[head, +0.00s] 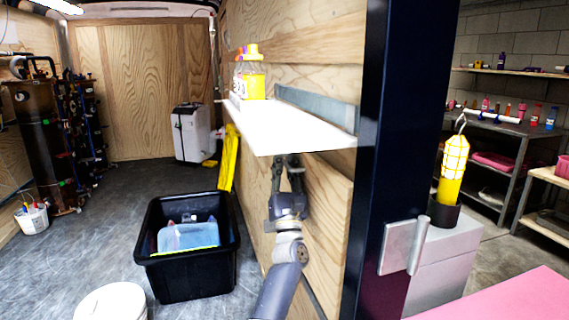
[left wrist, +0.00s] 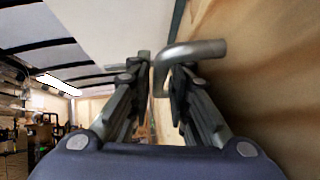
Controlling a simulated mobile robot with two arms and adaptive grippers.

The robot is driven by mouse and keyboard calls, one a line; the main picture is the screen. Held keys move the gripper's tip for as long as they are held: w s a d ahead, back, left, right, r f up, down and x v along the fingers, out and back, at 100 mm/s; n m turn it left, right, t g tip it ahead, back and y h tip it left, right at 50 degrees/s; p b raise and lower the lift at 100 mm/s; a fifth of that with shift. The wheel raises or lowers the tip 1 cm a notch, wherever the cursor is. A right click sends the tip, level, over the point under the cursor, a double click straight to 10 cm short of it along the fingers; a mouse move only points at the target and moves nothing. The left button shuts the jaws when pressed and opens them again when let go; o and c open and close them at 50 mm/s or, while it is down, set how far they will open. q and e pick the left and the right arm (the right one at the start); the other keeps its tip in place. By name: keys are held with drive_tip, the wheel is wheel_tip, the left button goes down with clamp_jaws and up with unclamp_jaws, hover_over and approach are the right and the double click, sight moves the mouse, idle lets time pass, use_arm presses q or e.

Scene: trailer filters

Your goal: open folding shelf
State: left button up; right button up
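The folding shelf (head: 290,125) is a white board on the wooden wall in the head view. It stands out about level, with a grey metal strip (head: 315,108) along the wall above it. My left gripper (head: 288,160) is just below the shelf, close to the wall, pointing up. In the left wrist view a bent metal rod (left wrist: 192,50) reaches down between my left gripper's fingertips (left wrist: 162,75). The fingers are drawn in close on both sides of the rod and look shut on it. The exact contact is hard to see. My right gripper is out of view.
Yellow bottles (head: 251,78) stand on the shelf's far end. A black tub (head: 190,272) holding a blue item and a white bucket (head: 112,303) stand on the floor. A dark post (head: 395,130) stands right of the shelf. The floor behind the tub is clear.

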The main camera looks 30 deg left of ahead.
use_arm(q)
drive_tip(key=shift+w+a+r, duration=0.1)
clamp_jaws()
drive_tip(key=shift+a, duration=0.1)
